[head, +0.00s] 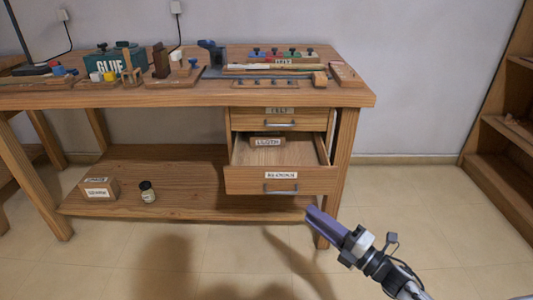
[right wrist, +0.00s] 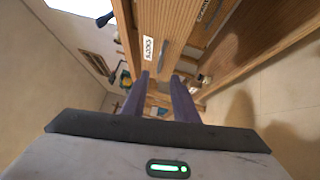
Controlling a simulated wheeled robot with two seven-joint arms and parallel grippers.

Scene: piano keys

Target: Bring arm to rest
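My right gripper (head: 313,213) shows at the lower right of the head view, in front of the workbench's right leg. Its two purple fingers are apart in the right wrist view (right wrist: 160,82), with nothing held between them. My left gripper is in neither view. The wooden workbench (head: 180,97) stands ahead. Its lower drawer (head: 245,181) is pulled out and holds a block labelled CLOTH (head: 267,141). The upper drawer (head: 262,124) looks shut. The gripper appears apart from the drawers.
A GLUE box (head: 112,65) and several wooden tools and blocks stand on the bench top. A small box (head: 98,190) and a jar (head: 147,192) sit on the lower shelf. A shelf unit (head: 505,143) stands at the right. The floor (head: 420,195) between it and the bench is clear.

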